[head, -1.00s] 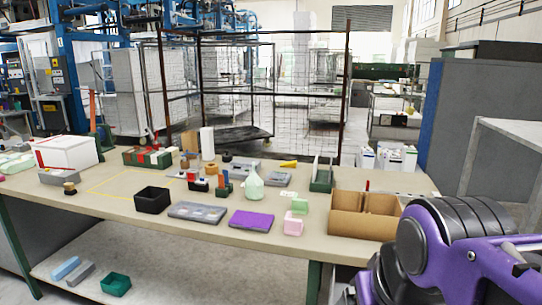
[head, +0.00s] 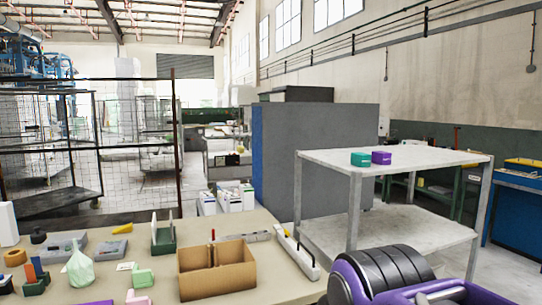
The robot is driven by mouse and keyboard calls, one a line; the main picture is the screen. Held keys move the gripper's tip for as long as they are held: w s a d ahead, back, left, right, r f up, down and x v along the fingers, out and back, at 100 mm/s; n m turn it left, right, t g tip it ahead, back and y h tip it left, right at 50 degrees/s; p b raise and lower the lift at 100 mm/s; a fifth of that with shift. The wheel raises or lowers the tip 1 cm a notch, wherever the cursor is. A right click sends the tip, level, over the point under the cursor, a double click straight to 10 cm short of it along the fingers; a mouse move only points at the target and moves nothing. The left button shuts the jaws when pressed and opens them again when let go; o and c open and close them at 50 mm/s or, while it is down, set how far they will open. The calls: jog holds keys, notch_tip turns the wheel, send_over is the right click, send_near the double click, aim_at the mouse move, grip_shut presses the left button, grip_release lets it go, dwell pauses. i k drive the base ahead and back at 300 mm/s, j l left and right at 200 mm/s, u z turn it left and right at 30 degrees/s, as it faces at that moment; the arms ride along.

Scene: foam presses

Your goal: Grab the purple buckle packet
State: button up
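A small purple packet (head: 381,158) sits on the top of a grey metal shelf table at the right in the head view. A teal packet (head: 360,159) stands close beside it on its left. A flat purple item (head: 95,303) lies on the workbench and is mostly cut off by the bottom edge. No label is readable, so I cannot tell from print which one holds buckles. Part of my purple and black arm shows at the bottom right, but my gripper is out of view.
The grey shelf table (head: 420,160) has a mostly bare top and a lower shelf. A tall grey panel (head: 318,150) stands behind. Wire cages are at left.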

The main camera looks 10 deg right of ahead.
aim_at(381, 158)
jog(key=z, duration=1)
jog(key=i+l, duration=0.85)
jog(key=i+j+u, duration=0.05)
jog(key=i, duration=0.1)
